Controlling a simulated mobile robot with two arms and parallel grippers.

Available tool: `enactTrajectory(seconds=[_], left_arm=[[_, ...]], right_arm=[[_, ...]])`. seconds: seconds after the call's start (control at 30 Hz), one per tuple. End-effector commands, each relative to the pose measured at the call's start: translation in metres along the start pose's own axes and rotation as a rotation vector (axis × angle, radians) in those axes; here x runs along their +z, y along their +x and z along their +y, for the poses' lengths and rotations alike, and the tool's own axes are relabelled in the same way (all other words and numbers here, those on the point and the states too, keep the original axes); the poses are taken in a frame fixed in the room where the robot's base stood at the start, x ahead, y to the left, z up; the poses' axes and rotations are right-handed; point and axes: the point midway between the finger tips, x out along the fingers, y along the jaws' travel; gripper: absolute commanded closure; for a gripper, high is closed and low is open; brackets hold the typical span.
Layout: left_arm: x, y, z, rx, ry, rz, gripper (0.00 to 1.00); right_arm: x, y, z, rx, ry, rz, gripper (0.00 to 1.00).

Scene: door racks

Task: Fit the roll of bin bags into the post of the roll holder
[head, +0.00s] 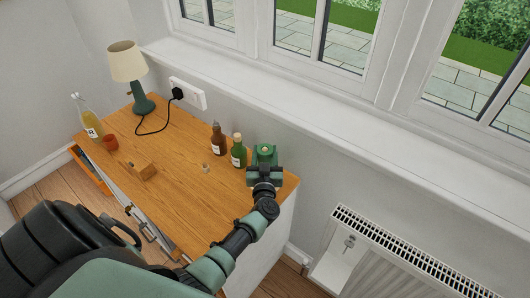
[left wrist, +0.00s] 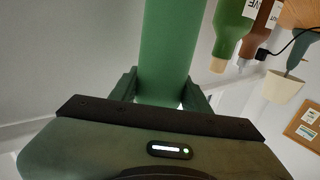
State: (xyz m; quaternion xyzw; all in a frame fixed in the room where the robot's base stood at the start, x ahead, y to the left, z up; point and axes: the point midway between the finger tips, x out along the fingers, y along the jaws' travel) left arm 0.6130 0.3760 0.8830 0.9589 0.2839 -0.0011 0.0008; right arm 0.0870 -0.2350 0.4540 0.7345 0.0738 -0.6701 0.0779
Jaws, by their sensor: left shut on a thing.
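A green roll of bin bags (head: 264,152) with a pale core stands upright at the right end of the wooden worktop. My left gripper (head: 265,173) is shut on it from the near side. In the left wrist view the roll (left wrist: 166,45) fills the space between the two fingers. In the head view I cannot tell if its base touches the worktop. A small metal fitting (head: 348,242) on a white panel at the lower right may be the roll holder; its post is too small to make out. My right gripper is not in view.
A green bottle (head: 238,155) and a brown bottle (head: 218,141) stand just left of the roll, with a small pale piece (head: 205,167) nearby. A lamp (head: 128,65), a yellow bottle (head: 91,122), an orange cup (head: 110,142) and a wooden block (head: 146,171) are farther left. A radiator (head: 395,262) is at lower right.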

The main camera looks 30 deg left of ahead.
Motion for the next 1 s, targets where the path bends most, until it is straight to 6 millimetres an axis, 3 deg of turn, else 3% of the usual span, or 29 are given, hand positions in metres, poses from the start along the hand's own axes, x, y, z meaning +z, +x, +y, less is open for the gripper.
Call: enactTrajectory(seconds=[0.5, 0.53, 0.6, 1.0], left_arm=[[0.013, 0.000, 0.000, 0.000, 0.000, 0.001, 1.00], [0.013, 0.000, 0.000, 0.000, 0.000, 0.001, 0.51], [0.012, 0.000, 0.000, 0.000, 0.000, 0.001, 0.31], [0.013, -0.005, 0.001, 0.001, -0.001, -0.001, 0.28]], right_arm=[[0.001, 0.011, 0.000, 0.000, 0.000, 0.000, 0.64], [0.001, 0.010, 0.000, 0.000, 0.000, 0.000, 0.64], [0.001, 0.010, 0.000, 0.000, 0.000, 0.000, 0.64], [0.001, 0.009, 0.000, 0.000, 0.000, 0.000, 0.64]])
